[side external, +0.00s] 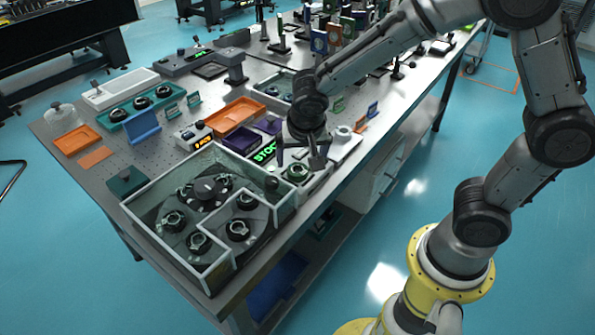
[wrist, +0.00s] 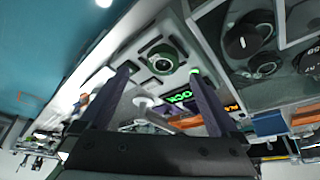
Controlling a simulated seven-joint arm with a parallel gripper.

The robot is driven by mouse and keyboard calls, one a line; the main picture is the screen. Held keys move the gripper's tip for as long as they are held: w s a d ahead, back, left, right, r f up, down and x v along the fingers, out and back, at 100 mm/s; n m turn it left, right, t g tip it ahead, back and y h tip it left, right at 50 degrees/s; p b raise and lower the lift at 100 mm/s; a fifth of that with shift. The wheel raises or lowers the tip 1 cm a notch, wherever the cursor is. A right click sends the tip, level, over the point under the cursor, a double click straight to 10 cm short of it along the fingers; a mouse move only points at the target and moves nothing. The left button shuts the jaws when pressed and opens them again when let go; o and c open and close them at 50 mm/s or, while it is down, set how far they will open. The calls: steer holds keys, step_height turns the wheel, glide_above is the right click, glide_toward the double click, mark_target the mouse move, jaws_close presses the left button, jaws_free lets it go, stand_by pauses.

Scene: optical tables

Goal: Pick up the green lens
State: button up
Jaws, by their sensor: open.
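The green lens (side external: 297,172) is a round mount with a green ring, sitting on a light plate near the table's front edge, beside the glass-walled case. In the wrist view the green lens (wrist: 162,59) lies ahead, roughly between the fingers and beyond their tips. My gripper (side external: 302,160) is open and empty, pointing down just above and behind the lens in the side view. Both dark fingers also show in the wrist view (wrist: 160,75), spread apart. I see no contact between fingers and lens.
A glass-walled case (side external: 147,222) with several black lens mounts stands left of the green lens. A lit green sign (side external: 264,152), an orange tray (side external: 237,114) and a white stand (side external: 343,140) are close by. The table's front edge is near.

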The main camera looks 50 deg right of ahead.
mark_target(297, 168)
steer(key=x, duration=0.4)
steer(key=shift+w+f, duration=0.2)
steer(key=shift+w, duration=0.1)
steer(key=c, duration=1.5)
steer(key=shift+o, duration=0.2)
steer(key=shift+r, duration=0.15)
